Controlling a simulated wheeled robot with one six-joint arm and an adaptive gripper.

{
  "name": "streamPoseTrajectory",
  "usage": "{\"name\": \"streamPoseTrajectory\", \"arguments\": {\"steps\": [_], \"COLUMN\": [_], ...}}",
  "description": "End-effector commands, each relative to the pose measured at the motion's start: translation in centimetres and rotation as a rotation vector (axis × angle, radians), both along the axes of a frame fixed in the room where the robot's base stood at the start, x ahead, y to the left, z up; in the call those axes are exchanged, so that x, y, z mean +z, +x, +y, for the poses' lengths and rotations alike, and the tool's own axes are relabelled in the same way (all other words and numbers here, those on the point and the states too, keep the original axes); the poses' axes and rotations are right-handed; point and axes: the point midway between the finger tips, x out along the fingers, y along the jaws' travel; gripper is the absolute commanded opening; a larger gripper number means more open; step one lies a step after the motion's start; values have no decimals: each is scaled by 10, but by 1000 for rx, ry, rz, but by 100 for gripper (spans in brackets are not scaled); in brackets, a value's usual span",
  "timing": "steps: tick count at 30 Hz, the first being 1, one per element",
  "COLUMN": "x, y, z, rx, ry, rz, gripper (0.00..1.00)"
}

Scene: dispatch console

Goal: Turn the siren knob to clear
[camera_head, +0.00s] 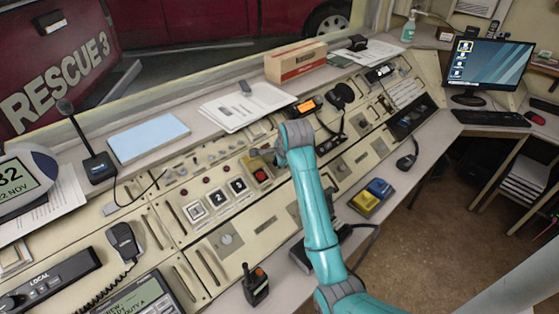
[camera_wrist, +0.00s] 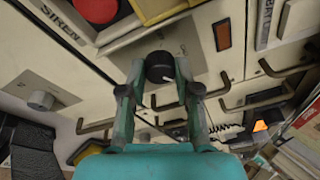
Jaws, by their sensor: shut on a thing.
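The black round siren knob (camera_wrist: 160,66) shows in the wrist view on a pale plate of the console, with a small light mark on its lower right side. My gripper (camera_wrist: 161,78) has its two teal and grey fingers on either side of the knob and is shut on it. The lettering SIREN (camera_wrist: 62,24) is on the panel beside a red button (camera_wrist: 97,8). No "clear" marking can be read. In the head view my gripper (camera_head: 262,154) reaches the console above the red button (camera_head: 260,175), and the knob is hidden there.
A grey knob (camera_wrist: 41,101) and several dark handles stick out of nearby panels. A handheld radio (camera_head: 256,285) stands near the front edge.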

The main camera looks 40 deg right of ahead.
Motion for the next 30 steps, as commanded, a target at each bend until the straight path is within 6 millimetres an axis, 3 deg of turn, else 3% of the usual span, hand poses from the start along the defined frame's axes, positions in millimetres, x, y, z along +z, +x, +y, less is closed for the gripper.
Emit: {"name": "streamPoseTrajectory", "arguments": {"steps": [19, 20, 22, 30], "x": [0, 0, 0, 0], "y": [0, 0, 0, 0], "z": [0, 0, 0, 0], "rx": [-39, -39, -39, -39], "ry": [26, 26, 26, 26], "rz": [1, 1, 1, 1], "gripper": [0, 39, 57, 57]}}
